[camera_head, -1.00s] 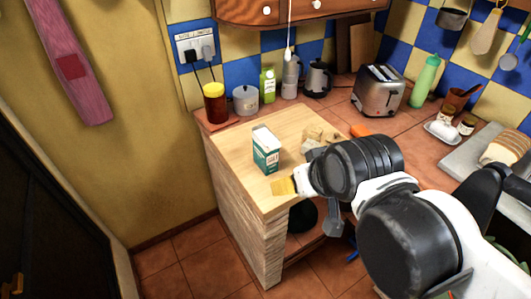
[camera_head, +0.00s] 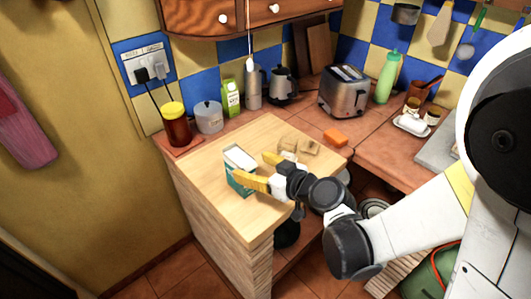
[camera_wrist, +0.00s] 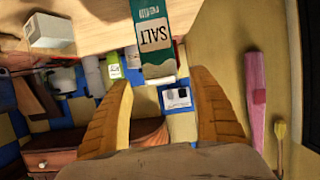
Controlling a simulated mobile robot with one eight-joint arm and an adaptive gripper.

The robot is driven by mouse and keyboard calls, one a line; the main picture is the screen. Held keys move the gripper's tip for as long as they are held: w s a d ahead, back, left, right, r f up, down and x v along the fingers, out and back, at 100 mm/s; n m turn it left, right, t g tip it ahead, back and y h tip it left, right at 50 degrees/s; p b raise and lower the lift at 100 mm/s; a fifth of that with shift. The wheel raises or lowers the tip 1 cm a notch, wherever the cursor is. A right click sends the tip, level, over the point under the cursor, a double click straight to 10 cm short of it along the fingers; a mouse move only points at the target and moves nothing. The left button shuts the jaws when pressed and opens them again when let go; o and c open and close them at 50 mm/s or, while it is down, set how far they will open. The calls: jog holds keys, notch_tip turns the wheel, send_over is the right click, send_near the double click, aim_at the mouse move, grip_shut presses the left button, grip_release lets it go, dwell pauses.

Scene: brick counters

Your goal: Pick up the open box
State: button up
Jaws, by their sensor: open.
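The open box is a green and white carton marked SALT. It stands upright on the wooden counter top (camera_head: 215,205) in the head view (camera_head: 238,168), with its open top facing up. My gripper (camera_head: 254,170) is open just right of the box, its yellow fingers pointing at it. The near finger covers part of the box's lower side. In the wrist view the box (camera_wrist: 153,30) shows upper centre, in the gap between the spread fingers (camera_wrist: 160,80). I cannot tell how far the fingertips reach along its sides. The fingers hold nothing.
A brown jar with a yellow lid (camera_head: 175,125), a grey pot (camera_head: 208,117) and a green carton (camera_head: 231,98) line the back. A toaster (camera_head: 343,92) stands further right.

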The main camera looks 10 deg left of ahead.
aim_at(231, 157)
jog(key=b+x, duration=0.2)
jog(key=x, duration=0.3)
jog(key=b+x, duration=0.1)
jog(key=x, duration=0.5)
jog(key=shift+s+f+b, duration=0.15)
jog(key=shift+f+b, duration=0.1)
jog(key=shift+b, duration=0.15)
jog(key=shift+r, duration=0.1)
jog(key=shift+c, duration=0.6)
jog(key=c, duration=1.4)
